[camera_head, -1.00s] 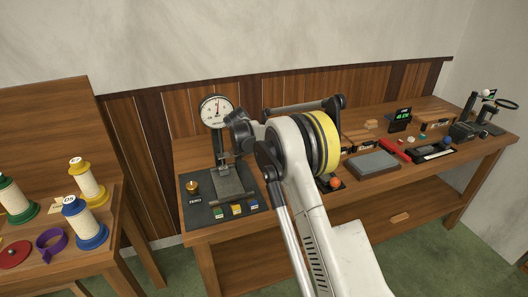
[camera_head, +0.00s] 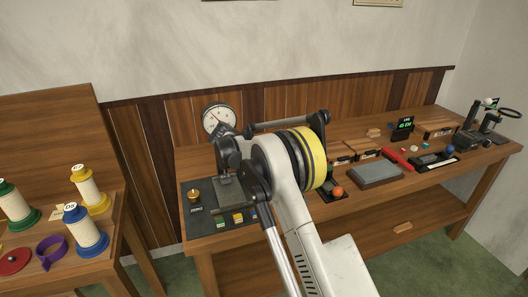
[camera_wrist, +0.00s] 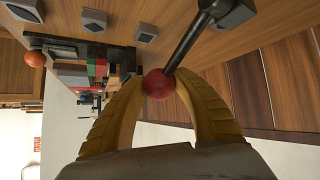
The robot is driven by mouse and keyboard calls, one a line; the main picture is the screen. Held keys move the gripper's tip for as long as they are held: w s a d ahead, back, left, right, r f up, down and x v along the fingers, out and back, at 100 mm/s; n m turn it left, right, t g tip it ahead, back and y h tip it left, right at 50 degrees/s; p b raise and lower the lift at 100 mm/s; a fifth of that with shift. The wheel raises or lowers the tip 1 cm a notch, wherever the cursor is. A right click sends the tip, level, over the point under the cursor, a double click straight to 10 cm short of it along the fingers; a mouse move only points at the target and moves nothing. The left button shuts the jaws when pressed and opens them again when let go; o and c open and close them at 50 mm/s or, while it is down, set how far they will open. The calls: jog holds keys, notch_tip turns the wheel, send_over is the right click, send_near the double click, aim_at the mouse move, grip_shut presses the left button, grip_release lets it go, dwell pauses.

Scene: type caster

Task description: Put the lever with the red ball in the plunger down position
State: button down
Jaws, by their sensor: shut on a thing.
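The red ball (camera_wrist: 158,84) on the end of a dark lever rod (camera_wrist: 187,45) is between the yellow fingers of my gripper (camera_wrist: 158,88) in the wrist view. The fingers are shut on the ball from both sides. The rod runs up and right to a dark block (camera_wrist: 228,12) at the top edge. In the head view the dial gauge (camera_head: 218,119) stands at the left end of the bench. The red ball and fingertips are hidden there.
The gauge stand's dark base mat (camera_head: 205,222) carries a brass piece (camera_head: 194,196) and several coloured blocks. An orange ball (camera_head: 337,191), a grey slab (camera_head: 376,173) and a red bar (camera_head: 398,159) lie right of my arm. Thread spools (camera_head: 85,230) stand on the left table.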

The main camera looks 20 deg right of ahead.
jog(key=c, duration=0.9)
grip_release()
jog(key=shift+a+r, duration=0.1)
jog(key=shift+r, duration=0.05)
jog(key=shift+c, duration=0.2)
